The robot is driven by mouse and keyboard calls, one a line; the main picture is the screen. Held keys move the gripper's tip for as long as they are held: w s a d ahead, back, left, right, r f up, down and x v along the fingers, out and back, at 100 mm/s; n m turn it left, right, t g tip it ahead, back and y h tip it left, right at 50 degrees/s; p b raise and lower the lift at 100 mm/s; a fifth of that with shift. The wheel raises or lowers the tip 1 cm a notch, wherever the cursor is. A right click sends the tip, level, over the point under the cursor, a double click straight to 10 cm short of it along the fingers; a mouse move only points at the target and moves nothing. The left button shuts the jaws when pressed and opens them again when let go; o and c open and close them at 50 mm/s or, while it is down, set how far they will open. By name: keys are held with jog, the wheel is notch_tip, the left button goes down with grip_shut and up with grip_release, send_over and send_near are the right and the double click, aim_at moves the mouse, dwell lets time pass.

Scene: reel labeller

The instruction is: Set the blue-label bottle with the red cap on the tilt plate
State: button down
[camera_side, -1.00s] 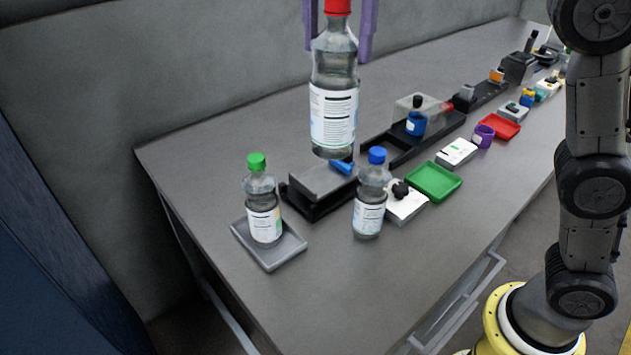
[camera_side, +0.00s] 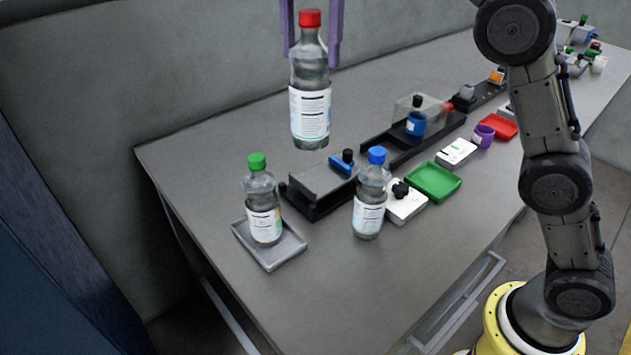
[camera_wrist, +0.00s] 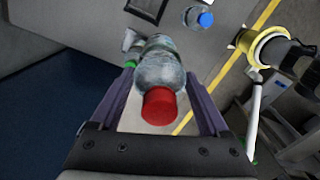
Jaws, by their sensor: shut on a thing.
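The red-cap bottle (camera_side: 310,95) is clear, with a white label showing some blue at its edge. My gripper (camera_side: 311,58) has its purple fingers shut on it near the top and holds it upright, in the air above the bench. In the wrist view its red cap (camera_wrist: 160,106) sits between the fingers (camera_wrist: 163,100). A grey sloping plate on a black base (camera_side: 322,180), with a blue clamp, lies below and right of the bottle; it looks like the tilt plate, and its top is bare. A green-cap bottle (camera_side: 262,205) stands on a grey tray (camera_side: 282,253) at the left.
A blue-cap bottle (camera_side: 370,200) stands just right of the sloping plate. A white box with a black knob (camera_side: 405,203), a green tray (camera_side: 434,182), a red tray (camera_side: 496,127) and a black rail (camera_side: 400,150) are farther right. The bench (camera_side: 330,285) is clear in front.

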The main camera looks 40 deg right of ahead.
jog(key=w+d+f+m, duration=0.2)
jog(key=w+d+f, duration=0.6)
jog(key=f, duration=0.1)
notch_tip(320, 180, down, 10)
jog(key=shift+d+r, duration=0.2)
jog(key=shift+r, duration=0.05)
jog(key=shift+w+f, duration=0.1)
grip_release()
jog(key=shift+f, duration=0.15)
notch_tip(320, 180, up, 12)
jog(key=shift+r, duration=0.2)
dwell(0.4)
